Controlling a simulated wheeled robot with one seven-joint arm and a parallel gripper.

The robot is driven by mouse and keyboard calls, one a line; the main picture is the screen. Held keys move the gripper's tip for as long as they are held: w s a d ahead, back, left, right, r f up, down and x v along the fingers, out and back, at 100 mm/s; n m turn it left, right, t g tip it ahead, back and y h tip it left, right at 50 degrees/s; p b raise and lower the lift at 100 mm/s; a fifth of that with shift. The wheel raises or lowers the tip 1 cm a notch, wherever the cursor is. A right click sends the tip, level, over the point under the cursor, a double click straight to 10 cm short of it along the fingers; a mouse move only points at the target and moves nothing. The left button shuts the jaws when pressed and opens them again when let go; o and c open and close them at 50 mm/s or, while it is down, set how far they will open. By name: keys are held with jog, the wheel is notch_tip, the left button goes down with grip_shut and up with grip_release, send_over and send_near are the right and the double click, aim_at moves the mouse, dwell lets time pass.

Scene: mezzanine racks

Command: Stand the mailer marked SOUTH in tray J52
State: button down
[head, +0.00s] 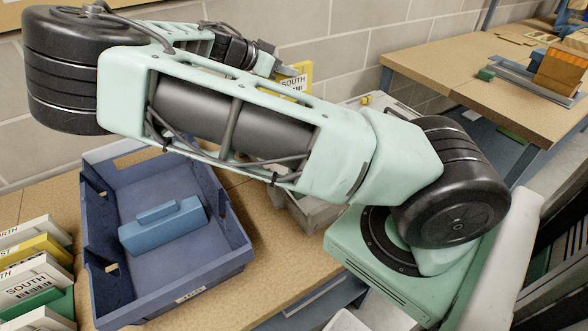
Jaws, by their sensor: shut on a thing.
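A yellow mailer (304,73) with a white label reading SOUTH is at the top centre, partly hidden behind my arm. My gripper (287,71) is shut on this mailer and holds it up in front of the block wall. A blue tray (235,262) stands on the bench at the left, below my arm. A grey tray (296,212) is mostly hidden behind my arm.
A blue block-like object (163,228) with a raised top lies in the blue tray. Several mailers (38,283) stand at the far left, cut off by the frame. Another bench (440,65) at the upper right holds an orange-brown stack (560,72) and a small green block (487,74).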

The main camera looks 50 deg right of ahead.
jog(key=shift+w+f+b, duration=0.4)
jog(key=shift+f, duration=0.45)
notch_tip(320, 180, down, 11)
jog(key=shift+p, duration=0.45)
jog(key=c, duration=1.3)
grip_release()
jog(key=shift+s+f, duration=0.1)
jog(key=shift+f, duration=0.05)
jog(key=v, duration=0.4)
jog(key=b+v, duration=0.1)
jog(key=v, duration=0.3)
jog(key=r+b+v, duration=0.1)
jog(key=v, duration=0.3)
jog(key=shift+w+r, duration=0.2)
jog(key=shift+r, duration=0.05)
